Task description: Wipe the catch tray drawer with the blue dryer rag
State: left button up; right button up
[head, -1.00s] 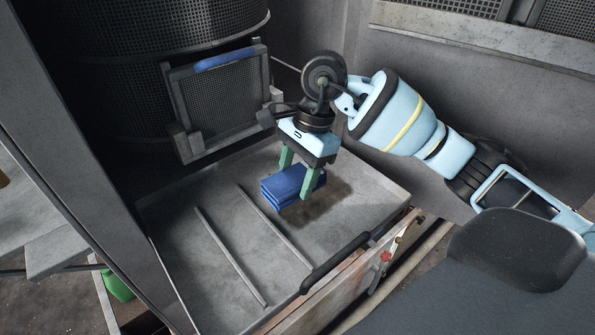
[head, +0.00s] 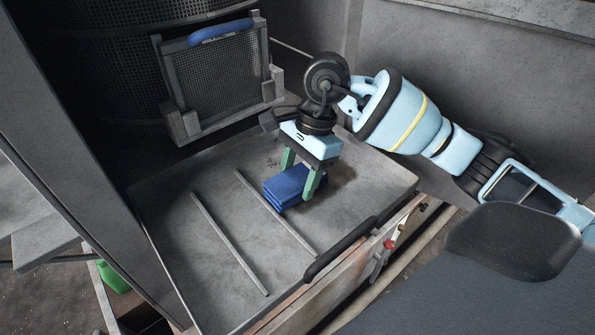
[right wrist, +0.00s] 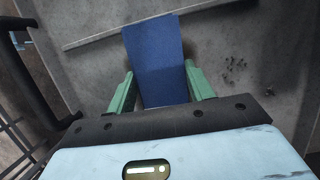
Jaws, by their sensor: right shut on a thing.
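The blue dryer rag (head: 287,188) is a folded stack between the green fingers of my right gripper (head: 299,182), which is shut on it. In the right wrist view the rag (right wrist: 157,60) shows as a blue rectangle between the two fingers (right wrist: 158,95). The rag is at the tray floor; I cannot tell whether it touches. The catch tray drawer (head: 205,283) is pulled out, grey, with two raised ribs and a black front handle (head: 340,249). Dark specks lie on its floor beside the rag in the right wrist view (right wrist: 235,72). My left gripper is not in view.
A mesh screen panel (head: 218,80) with a blue handle stands behind the drawer, before a round mesh drum (head: 100,60). A grey post (head: 75,170) runs along the drawer's left side. The tray floor left of the rag is clear.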

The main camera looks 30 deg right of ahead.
jog(key=shift+f, duration=0.25)
dwell(0.4)
jog(key=o, duration=0.6)
jog(key=shift+r, duration=0.4)
jog(key=c, duration=0.7)
jog(key=shift+o, duration=0.2)
